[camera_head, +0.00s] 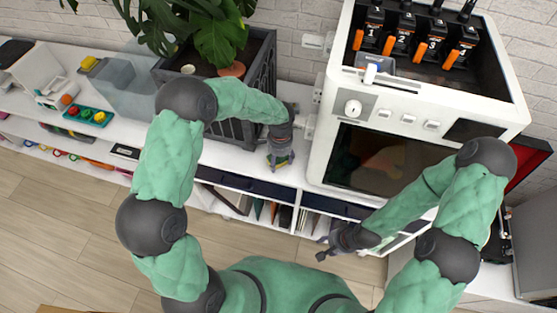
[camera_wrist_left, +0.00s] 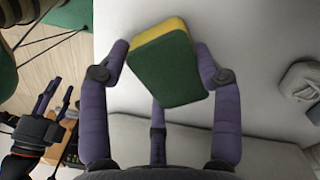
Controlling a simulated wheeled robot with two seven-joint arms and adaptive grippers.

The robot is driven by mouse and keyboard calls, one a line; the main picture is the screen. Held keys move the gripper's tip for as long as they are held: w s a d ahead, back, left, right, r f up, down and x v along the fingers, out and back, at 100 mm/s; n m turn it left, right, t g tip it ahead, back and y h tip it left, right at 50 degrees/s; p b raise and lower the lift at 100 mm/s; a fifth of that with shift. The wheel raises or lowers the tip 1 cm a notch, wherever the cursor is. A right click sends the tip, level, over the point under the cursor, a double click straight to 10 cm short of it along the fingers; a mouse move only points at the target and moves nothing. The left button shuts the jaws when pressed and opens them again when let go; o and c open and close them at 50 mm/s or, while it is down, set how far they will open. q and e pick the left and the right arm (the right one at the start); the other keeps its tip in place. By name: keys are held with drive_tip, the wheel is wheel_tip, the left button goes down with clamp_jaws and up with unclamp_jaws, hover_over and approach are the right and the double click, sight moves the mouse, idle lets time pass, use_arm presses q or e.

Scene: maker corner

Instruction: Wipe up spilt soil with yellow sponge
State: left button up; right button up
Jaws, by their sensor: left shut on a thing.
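The yellow sponge (camera_wrist_left: 160,30) has a dark green scouring face and shows between the fingers in the left wrist view. My left gripper (camera_head: 280,160) is shut on it, low over the white counter between the dark planter and the white machine; in the head view the sponge is mostly hidden by the fingers. Whether it touches the counter I cannot tell. My right gripper (camera_head: 322,247) is empty with its fingers apart, in front of the counter below the machine; it also shows in the left wrist view (camera_wrist_left: 55,105). I cannot make out any spilt soil.
A dark slatted planter (camera_head: 262,75) with a leafy plant stands left of my left gripper. A large white machine (camera_head: 320,165) with several numbered black-and-orange tools on top stands close on the right. Bins and small parts occupy the counter's left end.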

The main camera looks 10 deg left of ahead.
use_arm(q)
drive_tip(key=shift+w+d+r+t, duration=0.2)
drive_tip(key=shift+w+r, duration=0.15)
drive_tip(key=shift+w, duration=0.15)
drive_tip(key=shift+w+d+r+t, duration=0.1)
drive_tip(key=shift+w+r+t, duration=0.15)
drive_tip(key=shift+w, duration=0.2)
use_arm(e)
drive_tip(key=shift+w+a, duration=0.1)
drive_tip(key=shift+w, duration=0.15)
use_arm(q)
drive_tip(key=shift+s, duration=0.1)
drive_tip(key=shift+s+f, duration=0.15)
drive_tip(key=shift+s, duration=0.65)
drive_tip(key=shift+s+a, duration=0.1)
drive_tip(key=shift+s, duration=1.45)
drive_tip(key=shift+s+g, duration=0.25)
drive_tip(key=shift+s, duration=1.05)
use_arm(e)
drive_tip(key=shift+w, duration=0.1)
use_arm(q)
drive_tip(key=shift+a, duration=0.1)
wheel_tip(320, 180, up, 6)
drive_tip(key=p, duration=0.4)
drive_tip(key=shift+p, duration=0.35)
use_arm(e)
drive_tip(key=shift+r, duration=2.2)
